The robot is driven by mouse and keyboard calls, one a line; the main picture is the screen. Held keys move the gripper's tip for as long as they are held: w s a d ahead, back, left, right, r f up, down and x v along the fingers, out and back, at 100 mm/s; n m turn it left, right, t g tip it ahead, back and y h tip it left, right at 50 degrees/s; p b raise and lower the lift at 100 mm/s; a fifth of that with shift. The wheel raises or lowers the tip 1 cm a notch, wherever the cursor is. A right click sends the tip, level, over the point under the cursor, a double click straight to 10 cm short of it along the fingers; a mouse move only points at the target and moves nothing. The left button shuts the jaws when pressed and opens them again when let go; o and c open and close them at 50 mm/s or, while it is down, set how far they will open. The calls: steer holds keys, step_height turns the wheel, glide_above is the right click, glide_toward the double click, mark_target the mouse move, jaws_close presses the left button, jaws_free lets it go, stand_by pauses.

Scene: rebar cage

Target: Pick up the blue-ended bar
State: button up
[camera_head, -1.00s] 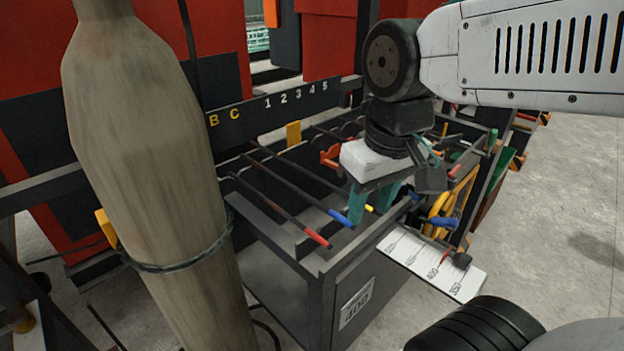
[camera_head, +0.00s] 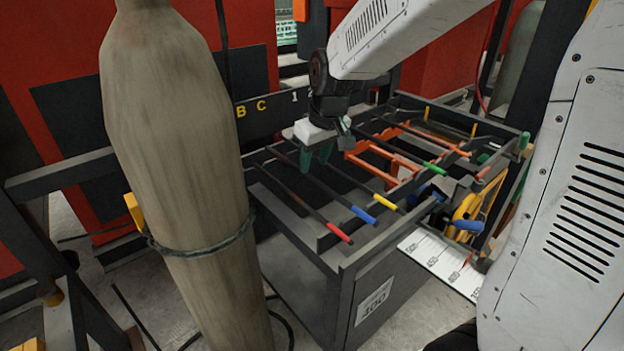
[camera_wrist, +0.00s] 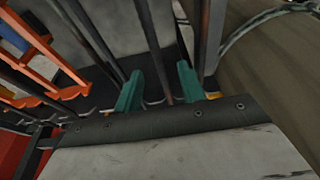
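The blue-ended bar (camera_head: 334,197) lies across the dark rack, between a red-ended bar (camera_head: 309,211) and a yellow-ended bar (camera_head: 352,181). Its blue tip points toward the near right. My gripper (camera_head: 318,156) is over the rack toward the bars' far ends, green fingers pointing down. In the wrist view my gripper (camera_wrist: 160,90) has its fingers apart, with one dark bar (camera_wrist: 154,45) showing between them. This looks like the blue-ended bar, but its coloured end is out of that view. I cannot tell whether the fingers reach down around it.
A tall gas cylinder (camera_head: 183,150) stands left of the rack (camera_head: 347,262). An orange frame (camera_head: 388,160) and a green-ended bar (camera_head: 402,153) lie right of my gripper. A white marked plate (camera_head: 440,262) juts from the rack's right side. Neighbouring bars run close alongside.

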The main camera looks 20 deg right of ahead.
mark_target(312, 176)
steer(key=x, duration=0.4)
steer(key=shift+d+f, duration=0.2)
jaws_close()
steer(key=shift+r, duration=0.1)
